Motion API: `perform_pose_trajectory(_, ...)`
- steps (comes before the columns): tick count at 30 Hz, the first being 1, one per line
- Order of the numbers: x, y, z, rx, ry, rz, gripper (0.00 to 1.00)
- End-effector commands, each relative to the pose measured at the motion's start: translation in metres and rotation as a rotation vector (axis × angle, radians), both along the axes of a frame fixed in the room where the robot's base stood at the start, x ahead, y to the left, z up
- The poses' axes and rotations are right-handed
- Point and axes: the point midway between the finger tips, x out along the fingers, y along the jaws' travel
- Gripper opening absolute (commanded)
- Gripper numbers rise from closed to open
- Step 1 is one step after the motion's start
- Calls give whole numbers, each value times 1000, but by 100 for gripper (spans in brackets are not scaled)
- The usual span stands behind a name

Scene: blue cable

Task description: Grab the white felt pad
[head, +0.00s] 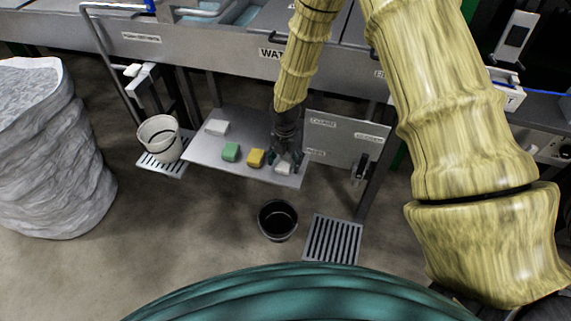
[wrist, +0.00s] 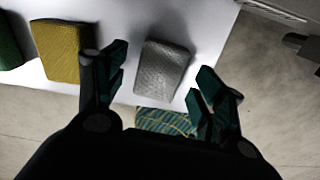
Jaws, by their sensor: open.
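A whitish felt pad (head: 284,168) lies at the front right of the low metal shelf (head: 205,155). In the wrist view the pad (wrist: 163,70) looks light grey and textured. My gripper (head: 287,157) points down over it, open and empty. In the wrist view the pad shows between the two spread fingers, a little beyond them, with visible gaps on both sides. The fingers partly hide the pad in the head view.
A yellow sponge (head: 255,157) and a green sponge (head: 231,152) lie left of the pad. Another white block (head: 217,127) lies farther back. A black bucket (head: 278,219) stands on the floor in front; a white bucket (head: 159,138) stands at left.

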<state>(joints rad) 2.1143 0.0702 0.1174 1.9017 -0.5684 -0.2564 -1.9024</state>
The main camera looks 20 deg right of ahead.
Motion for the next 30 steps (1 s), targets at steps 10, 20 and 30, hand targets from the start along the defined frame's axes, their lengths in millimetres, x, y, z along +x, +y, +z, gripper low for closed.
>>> perform_pose_trajectory(10, 0, 0, -2, 0, -1, -1, 59)
perform_pose_trajectory(20, 0, 0, -2, 1, -1, -1, 32)
perform_pose_trajectory(30, 1, 0, 5, 2, -1, -1, 32)
